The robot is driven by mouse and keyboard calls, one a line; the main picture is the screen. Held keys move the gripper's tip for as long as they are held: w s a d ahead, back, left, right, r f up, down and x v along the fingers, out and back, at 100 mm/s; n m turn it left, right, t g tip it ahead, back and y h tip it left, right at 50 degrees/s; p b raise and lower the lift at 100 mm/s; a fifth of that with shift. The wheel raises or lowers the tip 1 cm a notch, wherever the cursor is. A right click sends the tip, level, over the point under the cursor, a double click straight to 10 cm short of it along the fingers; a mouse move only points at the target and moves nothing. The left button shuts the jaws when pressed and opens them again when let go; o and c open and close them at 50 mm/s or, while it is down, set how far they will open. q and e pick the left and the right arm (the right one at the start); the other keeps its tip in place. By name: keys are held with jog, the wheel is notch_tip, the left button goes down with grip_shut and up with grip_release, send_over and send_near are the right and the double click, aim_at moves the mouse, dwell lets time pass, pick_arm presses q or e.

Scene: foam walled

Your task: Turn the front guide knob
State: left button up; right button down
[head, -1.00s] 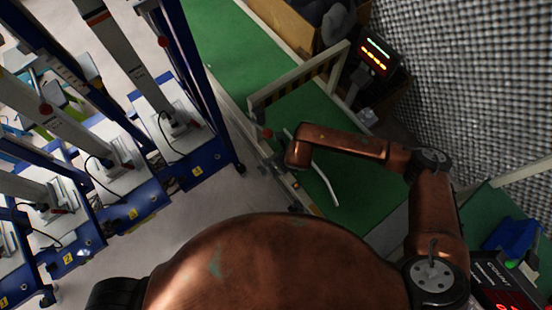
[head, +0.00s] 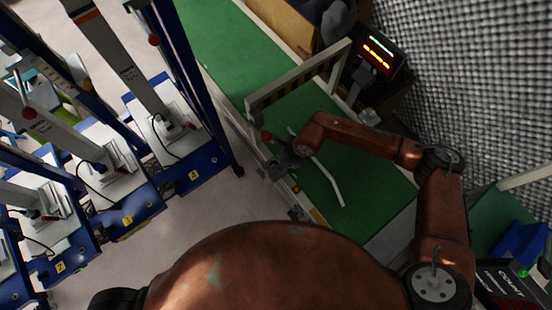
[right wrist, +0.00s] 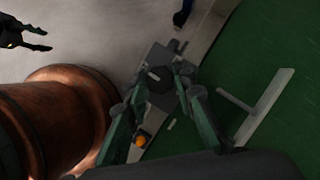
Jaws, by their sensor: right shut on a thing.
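The front guide knob (right wrist: 160,79) is a dark round knob on a grey bracket at the conveyor's near edge. My right gripper (right wrist: 166,72) has its fingers on either side of the knob and is shut on it. In the head view the right gripper (head: 278,171) sits at the same edge, and the knob is hard to make out there. The pale guide rail (head: 328,180) lies over the green belt beside it and also shows in the right wrist view (right wrist: 264,108). My left gripper (right wrist: 46,39) shows at the top left of the right wrist view, open and empty.
The green belt (head: 222,58) runs under a striped gate (head: 300,82). A red button (head: 266,136) is close to my right gripper, and an orange one (right wrist: 140,140) shows near its fingers. A lit display (head: 380,54) stands behind. Blue-framed stations (head: 195,172) stand left across bare floor.

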jog(key=shift+d, duration=0.1)
dwell(0.4)
jog(key=c, duration=1.6)
grip_release()
jog(key=v, duration=1.2)
jog(key=shift+w, duration=0.1)
